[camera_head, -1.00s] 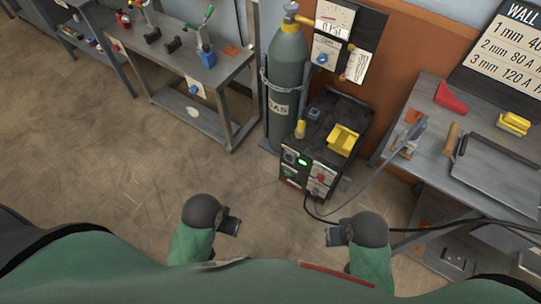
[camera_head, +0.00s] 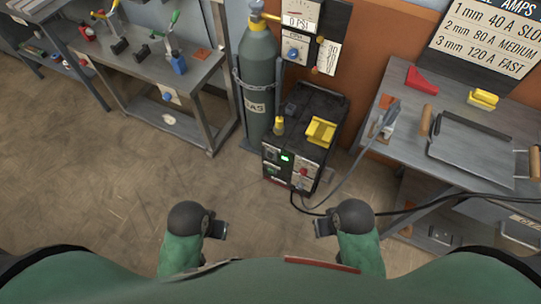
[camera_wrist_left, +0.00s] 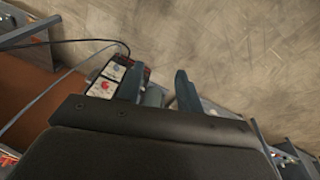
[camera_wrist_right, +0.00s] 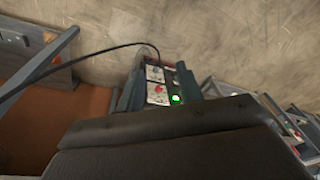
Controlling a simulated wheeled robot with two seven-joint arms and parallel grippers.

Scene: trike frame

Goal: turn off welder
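The welder (camera_head: 318,115) is a dark box on the floor in front of me, with a yellow piece on its top. Its front panel (camera_head: 290,167) faces me and carries a lit green light (camera_head: 286,158) and a red knob (camera_head: 303,172). The panel and red knob also show in the left wrist view (camera_wrist_left: 104,84) and the right wrist view (camera_wrist_right: 157,88), where the green light glows too. My left gripper (camera_head: 220,229) and right gripper (camera_head: 320,228) are both low, close to my body, apart from the welder. Both are open and empty.
A grey gas cylinder (camera_head: 257,85) stands left of the welder. A workbench with tools (camera_head: 185,85) is at the left. A metal table (camera_head: 400,145) with a tray is at the right. Black cable (camera_head: 410,207) runs from the welder rightward. The floor between me and the welder is clear.

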